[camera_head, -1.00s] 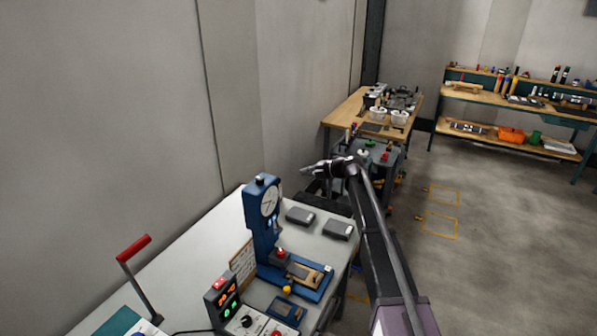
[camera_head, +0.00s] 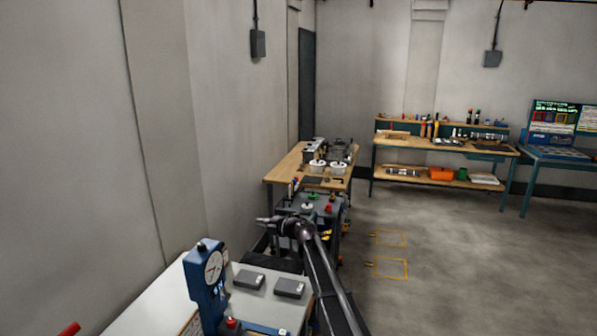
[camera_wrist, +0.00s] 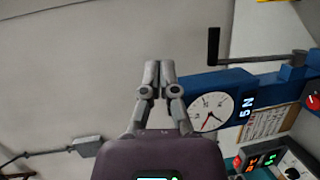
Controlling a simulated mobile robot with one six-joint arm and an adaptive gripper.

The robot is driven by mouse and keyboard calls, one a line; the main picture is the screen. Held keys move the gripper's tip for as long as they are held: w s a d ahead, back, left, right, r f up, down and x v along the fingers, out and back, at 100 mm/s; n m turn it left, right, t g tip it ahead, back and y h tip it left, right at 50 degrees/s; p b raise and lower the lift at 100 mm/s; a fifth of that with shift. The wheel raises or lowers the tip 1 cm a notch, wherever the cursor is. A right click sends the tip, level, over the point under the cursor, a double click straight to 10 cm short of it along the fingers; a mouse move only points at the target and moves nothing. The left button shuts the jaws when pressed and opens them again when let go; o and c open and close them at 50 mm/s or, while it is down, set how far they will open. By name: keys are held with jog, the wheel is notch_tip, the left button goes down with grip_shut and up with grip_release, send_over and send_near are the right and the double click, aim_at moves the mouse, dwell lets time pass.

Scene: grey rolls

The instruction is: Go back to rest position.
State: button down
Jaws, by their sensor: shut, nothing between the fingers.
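My gripper (camera_head: 264,220) is at the end of my raised arm, above the far end of the white bench in the head view. Its fingers point left toward the wall. In the wrist view my gripper (camera_wrist: 159,72) has its two fingers together with nothing between them. The blue press with a round dial (camera_head: 207,283) stands on the bench, left of and nearer than my gripper. It also shows in the wrist view (camera_wrist: 238,88), right of the fingers, turned on its side and apart from them.
Two grey blocks (camera_head: 249,279) (camera_head: 289,288) lie on the white bench (camera_head: 150,308). Behind my gripper are a dark cart (camera_head: 310,207) and a wooden table (camera_head: 285,166). A shelved workbench (camera_head: 440,148) stands at the back. Open floor (camera_head: 470,260) lies right, with yellow markings.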

jog(key=d+r+m+t+h+b, duration=0.2)
jog(key=d+m+t+h, duration=0.65)
jog(key=d+m, duration=0.55)
jog(key=s+d+f+m+g+h, duration=0.1)
jog(key=s+d+f+m+h, duration=0.2)
jog(key=d, duration=0.3)
jog(key=s+d+f+m+g+h+b, duration=0.1)
jog(key=s+d+f+m+h, duration=0.15)
jog(key=d, duration=0.25)
jog(key=s+d+f+m+g+h, duration=0.1)
jog(key=s+d+f+m+h, duration=0.25)
jog(key=d, duration=0.25)
jog(key=s+d+f+m+g+b, duration=0.1)
jog(key=s+d+f+m+g, duration=0.2)
jog(key=s, duration=0.4)
jog(key=s+d+f+m+g, duration=0.1)
jog(key=s+f+m+g, duration=0.1)
jog(key=s+f+g, duration=0.35)
jog(key=s+a+f+g+y+b, duration=0.1)
jog(key=s+f+g+y, duration=0.1)
jog(key=s, duration=0.7)
jog(key=s+a+f+m+g+y, duration=0.1)
jog(key=s+a+f+g, duration=0.1)
jog(key=s, duration=0.8)
notch_tip(320, 180, down, 2)
jog(key=shift+s+a+f+g+y+b, duration=0.15)
jog(key=shift+g+y+b, duration=0.2)
jog(key=shift+g, duration=0.45)
jog(key=c, duration=1.4)
grip_release()
